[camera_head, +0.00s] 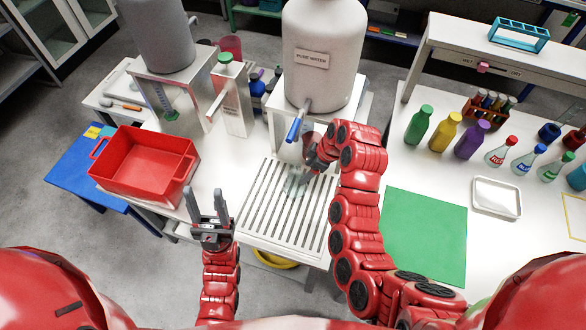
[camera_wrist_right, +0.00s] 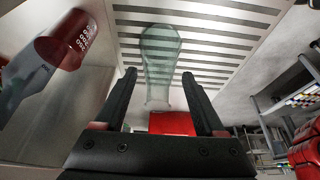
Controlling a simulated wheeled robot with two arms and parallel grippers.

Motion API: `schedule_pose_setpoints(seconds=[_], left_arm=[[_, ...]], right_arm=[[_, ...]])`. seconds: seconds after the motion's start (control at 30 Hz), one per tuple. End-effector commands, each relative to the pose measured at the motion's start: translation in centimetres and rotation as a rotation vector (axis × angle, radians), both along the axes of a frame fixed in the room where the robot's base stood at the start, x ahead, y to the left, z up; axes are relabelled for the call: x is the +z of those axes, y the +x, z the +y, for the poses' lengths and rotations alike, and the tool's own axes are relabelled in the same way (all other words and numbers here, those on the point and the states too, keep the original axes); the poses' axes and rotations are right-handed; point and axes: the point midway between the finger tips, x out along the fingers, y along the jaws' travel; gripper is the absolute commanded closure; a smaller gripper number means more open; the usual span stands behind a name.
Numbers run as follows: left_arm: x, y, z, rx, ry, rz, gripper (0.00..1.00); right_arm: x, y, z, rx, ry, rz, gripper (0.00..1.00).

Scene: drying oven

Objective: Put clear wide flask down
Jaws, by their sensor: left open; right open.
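The clear wide flask (camera_head: 295,187) is on the slatted drip tray (camera_head: 262,215) below the pure water tank. It is faint and partly hidden by my right arm in the head view. In the right wrist view the flask (camera_wrist_right: 160,55) is pale green and see-through against the slats, with its narrow end toward my gripper. My right gripper (camera_wrist_right: 158,78) is open, one finger on each side of the narrow end, with gaps visible. In the head view my right gripper (camera_head: 310,165) is just beside the flask. My left gripper (camera_head: 207,195) is open and empty, left of the tray.
The pure water tank (camera_head: 323,50) with a blue-handled tap (camera_head: 294,130) stands behind. A red bin (camera_head: 145,163) is at left. A green mat (camera_head: 425,235) lies clear at right, near a white tray (camera_head: 496,197) and several bottles. A dark red marked vessel (camera_wrist_right: 68,40) shows in the wrist view.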

Motion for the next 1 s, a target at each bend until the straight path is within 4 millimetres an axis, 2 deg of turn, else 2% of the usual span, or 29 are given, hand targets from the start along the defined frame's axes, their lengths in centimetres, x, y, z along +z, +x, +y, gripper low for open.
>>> schedule_pose_setpoints(seconds=[0.03, 0.1, 0.33, 0.5, 1.0], left_arm=[[-0.2, 0.0, 0.0, 0.0, 0.0, -0.001, 0.5], [1.6, 0.0, 0.0, 0.0, 0.0, 0.0, 0.5], [3.0, 0.0, 0.0, 0.0, 0.0, -0.001, 0.5], [3.1, 0.0, 0.0, 0.0, 0.0, -0.001, 0.5], [3.1, 0.0, 0.0, 0.0, 0.0, -0.001, 0.5]], right_arm=[[-0.1, -0.3, -1.3, -0.006, -0.001, -0.002, 0.28], [0.8, -0.9, -2.9, -0.006, -0.001, 0.002, 0.28], [0.4, -2.0, -6.2, -0.001, 0.0, 0.0, 0.28], [0.2, -2.2, -6.9, 0.0, 0.0, -0.001, 0.28], [0.1, -2.2, -6.9, 0.001, 0.0, -0.001, 0.28]])
